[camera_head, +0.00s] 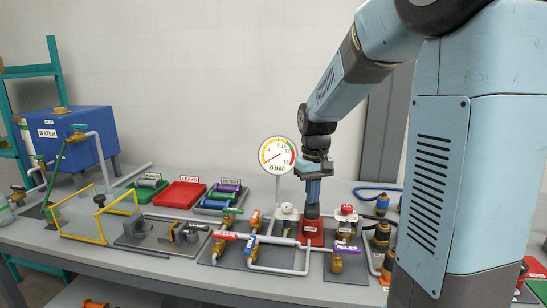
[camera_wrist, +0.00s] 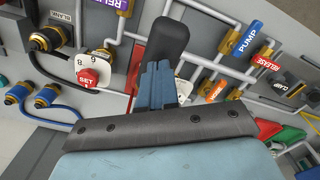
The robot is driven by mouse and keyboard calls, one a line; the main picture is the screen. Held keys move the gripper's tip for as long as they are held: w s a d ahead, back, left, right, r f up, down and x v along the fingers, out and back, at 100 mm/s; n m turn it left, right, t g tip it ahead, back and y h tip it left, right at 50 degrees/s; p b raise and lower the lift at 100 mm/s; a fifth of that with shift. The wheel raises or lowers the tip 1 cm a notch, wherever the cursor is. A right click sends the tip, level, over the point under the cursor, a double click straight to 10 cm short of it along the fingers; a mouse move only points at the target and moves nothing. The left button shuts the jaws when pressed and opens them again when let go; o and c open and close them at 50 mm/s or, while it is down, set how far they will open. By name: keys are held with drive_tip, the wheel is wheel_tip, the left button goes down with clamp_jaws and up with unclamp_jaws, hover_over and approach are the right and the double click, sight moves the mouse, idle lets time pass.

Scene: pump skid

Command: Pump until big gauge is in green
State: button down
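The big round gauge (camera_head: 277,155) stands on a post at the back of the bench. Its dial has a green band at the upper right and red on the right; I cannot read the needle surely. The red hand pump (camera_head: 311,233) sits in front of it, with a dark upright pump handle (camera_head: 312,212). My gripper (camera_head: 313,190) comes down from above and its blue fingers are closed around the handle. In the wrist view the dark handle (camera_wrist: 167,42) sticks out past the blue fingers (camera_wrist: 155,82). The fingers hide part of the handle.
Valves labelled PUMP (camera_wrist: 249,38) and RELEASE (camera_wrist: 271,61) stand on pipework beside the pump. A red SET knob (camera_wrist: 87,79) and a purple RELIEF valve (camera_head: 347,249) are close by. A red LEAKS tray (camera_head: 180,195) and blue water tank (camera_head: 75,135) stand further left.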

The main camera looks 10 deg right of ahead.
drive_tip(key=shift+f, duration=3.05)
drive_tip(key=shift+r, duration=4.4)
drive_tip(key=shift+f, duration=0.15)
drive_tip(key=shift+f, duration=4.25)
drive_tip(key=shift+r, duration=4.4)
drive_tip(key=shift+f, duration=0.1)
